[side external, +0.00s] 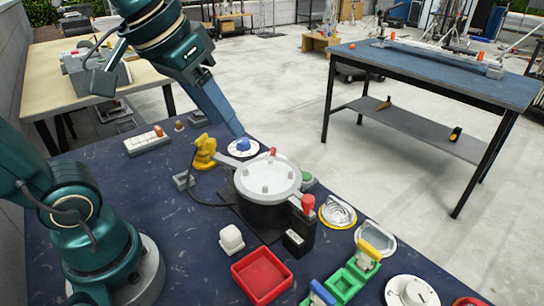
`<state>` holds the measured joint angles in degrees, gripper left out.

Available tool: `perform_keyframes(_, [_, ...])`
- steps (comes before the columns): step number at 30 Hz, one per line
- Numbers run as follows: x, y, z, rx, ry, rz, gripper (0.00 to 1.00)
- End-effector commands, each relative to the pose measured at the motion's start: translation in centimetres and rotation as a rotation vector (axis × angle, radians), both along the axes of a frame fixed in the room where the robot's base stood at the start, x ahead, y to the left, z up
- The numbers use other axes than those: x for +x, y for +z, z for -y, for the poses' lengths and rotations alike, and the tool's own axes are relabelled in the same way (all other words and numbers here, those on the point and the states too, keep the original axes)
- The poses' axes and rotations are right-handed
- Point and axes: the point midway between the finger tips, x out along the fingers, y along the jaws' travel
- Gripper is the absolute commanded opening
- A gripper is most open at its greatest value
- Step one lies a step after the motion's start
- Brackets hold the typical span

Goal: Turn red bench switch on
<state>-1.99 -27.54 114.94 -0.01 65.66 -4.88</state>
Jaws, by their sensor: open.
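I cannot tell for sure which part is the red bench switch. A small red piece (273,152) sticks up at the pot lid's far edge. A white block (147,141) with an orange-red button lies at the far left. My gripper (238,134) points down near a white dial with a blue knob (243,146), behind the pot. It looks empty and is away from the red knob; its fingertips are hard to make out.
The bench (120,180) has bare room at left.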

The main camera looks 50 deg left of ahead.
Motion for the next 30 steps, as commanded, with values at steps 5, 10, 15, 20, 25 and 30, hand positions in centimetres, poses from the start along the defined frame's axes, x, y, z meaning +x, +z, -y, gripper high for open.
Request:
perform_keyframes(5, [4.9, 2.0, -1.4, -0.018, 0.078, -0.059, 0.47])
perform_keyframes(10, [9.3, 2.0, -3.1, -0.034, 0.149, -0.121, 0.47])
perform_keyframes(15, [13.2, 0.2, -5.2, -0.051, 0.218, -0.187, 0.47])
perform_keyframes(20, [16.3, -3.0, -7.4, -0.066, 0.279, -0.255, 0.47])
perform_keyframes(25, [18.4, -7.6, -9.8, -0.085, 0.338, -0.331, 0.47])
perform_keyframes(30, [19.1, -12.0, -11.6, -0.098, 0.374, -0.396, 0.47])
